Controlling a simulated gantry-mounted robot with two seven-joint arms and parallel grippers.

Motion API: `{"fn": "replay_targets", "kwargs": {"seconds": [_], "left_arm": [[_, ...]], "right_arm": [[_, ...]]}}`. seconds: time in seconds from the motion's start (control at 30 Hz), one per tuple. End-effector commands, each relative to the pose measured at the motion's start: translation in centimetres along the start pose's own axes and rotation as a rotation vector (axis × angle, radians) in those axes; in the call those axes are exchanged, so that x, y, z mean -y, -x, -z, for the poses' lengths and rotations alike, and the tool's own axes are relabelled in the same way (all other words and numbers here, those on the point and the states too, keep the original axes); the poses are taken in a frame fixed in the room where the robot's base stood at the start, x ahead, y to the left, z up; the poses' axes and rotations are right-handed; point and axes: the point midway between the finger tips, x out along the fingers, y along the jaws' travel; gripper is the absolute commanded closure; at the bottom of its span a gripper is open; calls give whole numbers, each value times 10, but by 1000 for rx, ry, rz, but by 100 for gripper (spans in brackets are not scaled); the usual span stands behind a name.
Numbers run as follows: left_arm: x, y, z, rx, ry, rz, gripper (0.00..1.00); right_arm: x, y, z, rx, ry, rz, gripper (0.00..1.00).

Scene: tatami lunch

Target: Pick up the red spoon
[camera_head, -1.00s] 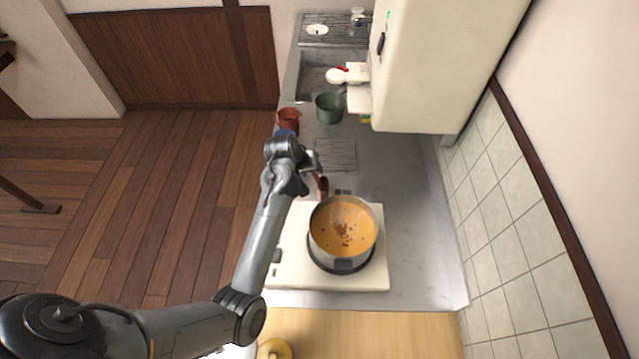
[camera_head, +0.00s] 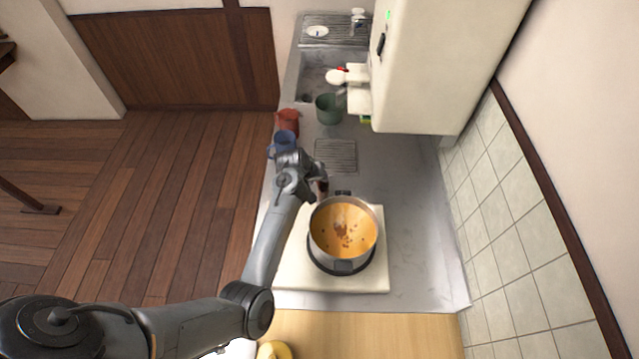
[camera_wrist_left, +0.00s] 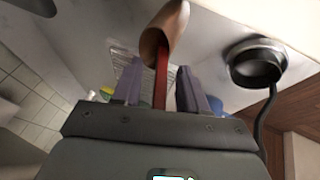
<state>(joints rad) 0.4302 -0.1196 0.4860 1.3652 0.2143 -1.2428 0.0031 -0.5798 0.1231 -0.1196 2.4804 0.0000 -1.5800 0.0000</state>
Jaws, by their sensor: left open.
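The red spoon (camera_wrist_left: 161,88) shows in the left wrist view, its narrow red shaft between my two fingers and a wider brown part (camera_wrist_left: 160,38) beyond the fingertips. In the head view a small dark red part of it (camera_head: 322,187) shows beside the pot's upper left. My left gripper (camera_head: 317,172) is open, with its fingers (camera_wrist_left: 160,75) on either side of the shaft. Whether either finger touches the shaft is hard to tell. My right gripper is in neither view.
The pot (camera_head: 313,256) of orange soup stands on the cream stove (camera_head: 376,281), close to my left gripper. A blue mug (camera_head: 283,144), red container (camera_head: 288,122) and green pot (camera_head: 328,110) stand farther back. The counter right of the stove (camera_head: 420,235) is clear.

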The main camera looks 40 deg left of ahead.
Motion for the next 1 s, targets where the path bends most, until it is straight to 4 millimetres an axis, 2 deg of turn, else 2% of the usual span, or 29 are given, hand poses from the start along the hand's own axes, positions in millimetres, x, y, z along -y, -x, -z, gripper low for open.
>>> {"fn": "replay_targets", "kwargs": {"seconds": [0.07, 0.1, 0.37, 0.77, 1.0], "left_arm": [[0, 0, 0, 0, 0, 0, 57], [0, 0, 0, 0, 0, 0, 60], [0, 0, 0, 0, 0, 0, 100], [0, 2, 1, 0, 0, 0, 100], [-4, 10, 4, 1, -2, -1, 100]], "right_arm": [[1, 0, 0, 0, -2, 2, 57], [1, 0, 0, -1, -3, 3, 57], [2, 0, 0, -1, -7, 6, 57], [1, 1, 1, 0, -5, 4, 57], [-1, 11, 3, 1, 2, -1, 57]]}}
